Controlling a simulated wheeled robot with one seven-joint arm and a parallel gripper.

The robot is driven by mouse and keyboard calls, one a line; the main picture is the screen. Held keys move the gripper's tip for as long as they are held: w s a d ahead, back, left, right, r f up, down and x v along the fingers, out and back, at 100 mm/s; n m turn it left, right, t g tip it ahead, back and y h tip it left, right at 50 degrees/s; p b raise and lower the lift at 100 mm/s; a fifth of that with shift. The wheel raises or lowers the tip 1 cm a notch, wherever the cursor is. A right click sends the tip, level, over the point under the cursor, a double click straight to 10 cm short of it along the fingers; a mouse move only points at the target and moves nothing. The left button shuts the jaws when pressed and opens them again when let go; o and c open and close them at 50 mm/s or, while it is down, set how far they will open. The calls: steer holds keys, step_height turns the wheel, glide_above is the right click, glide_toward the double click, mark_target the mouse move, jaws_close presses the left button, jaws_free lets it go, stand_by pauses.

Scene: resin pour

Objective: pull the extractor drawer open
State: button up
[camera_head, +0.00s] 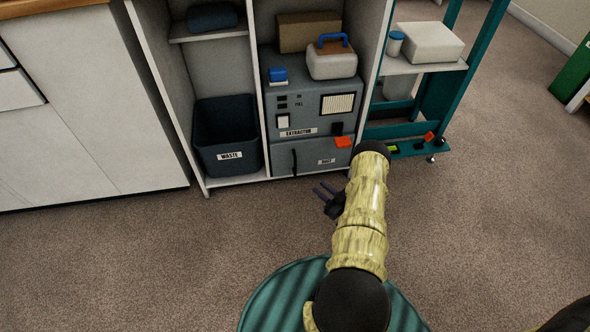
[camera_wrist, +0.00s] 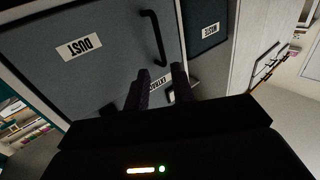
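The extractor (camera_head: 300,100) is a grey cabinet in the shelf unit. Its drawer (camera_head: 310,167), labelled as dust, is at the bottom and looks shut, with a dark upright bar handle (camera_head: 294,161) on its left side. In the wrist view the drawer front (camera_wrist: 110,75) fills the upper left, and the black handle (camera_wrist: 155,38) shows just beyond the fingertips. My gripper (camera_head: 321,190) is in front of the drawer, low and right of the handle. In the wrist view my gripper (camera_wrist: 160,80) has its two fingers apart with nothing held between them.
A dark waste bin (camera_head: 227,155) stands in the bay left of the extractor. A teal rack (camera_head: 425,125) stands to the right. The carpet (camera_head: 230,230) before the shelf unit is clear.

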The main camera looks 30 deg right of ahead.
mark_target(295, 174)
steer(key=b+x, duration=0.6)
steer(key=x, duration=0.8)
steer(key=shift+w, duration=0.15)
jaws_close()
